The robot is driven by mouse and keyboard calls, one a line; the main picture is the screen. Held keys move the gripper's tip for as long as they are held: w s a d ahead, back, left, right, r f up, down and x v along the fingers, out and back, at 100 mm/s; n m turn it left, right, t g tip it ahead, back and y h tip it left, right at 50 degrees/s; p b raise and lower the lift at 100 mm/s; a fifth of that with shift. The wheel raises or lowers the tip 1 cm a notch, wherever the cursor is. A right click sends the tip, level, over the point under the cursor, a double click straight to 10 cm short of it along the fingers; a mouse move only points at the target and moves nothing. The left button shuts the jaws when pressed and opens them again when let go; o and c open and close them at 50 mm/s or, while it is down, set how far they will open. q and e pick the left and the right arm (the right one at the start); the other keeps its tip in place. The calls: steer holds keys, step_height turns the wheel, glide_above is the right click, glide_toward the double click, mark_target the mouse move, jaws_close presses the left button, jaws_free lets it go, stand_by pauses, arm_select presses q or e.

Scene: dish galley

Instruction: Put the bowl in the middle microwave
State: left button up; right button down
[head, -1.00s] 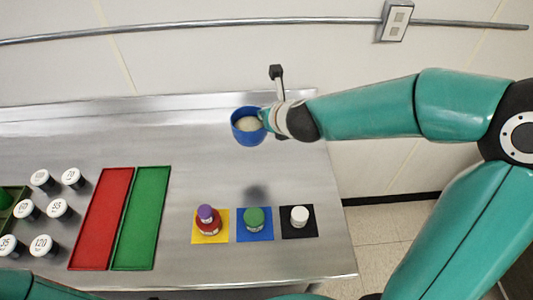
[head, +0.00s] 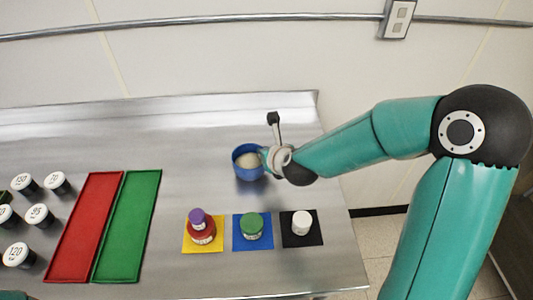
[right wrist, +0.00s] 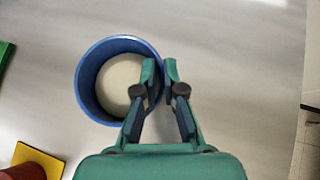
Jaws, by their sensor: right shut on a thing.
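A blue bowl (head: 249,162) with pale contents is over the back right part of the steel table (head: 190,165). My right gripper (head: 266,158) is shut on the right side of its rim. In the right wrist view the bowl (right wrist: 93,88) is upright, with its wall between the fingertips (right wrist: 160,72) of the gripper. The bowl's shadow lies close below it; I cannot tell whether it touches the table. No microwave is in view. My left gripper is not in view.
Coloured squares in front carry a purple-topped red jar (head: 201,230), a green-lidded jar (head: 252,226) and a white-lidded one (head: 301,222). A red tray (head: 85,228), a green tray (head: 128,228) and several labelled jars (head: 38,216) are at left. The table's back middle is clear.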

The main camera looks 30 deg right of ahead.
steer(key=shift+r, duration=0.1)
steer(key=c, duration=1.7)
jaws_free()
steer(key=shift+c, duration=0.2)
steer(key=o, duration=0.5)
steer(key=shift+c, duration=0.2)
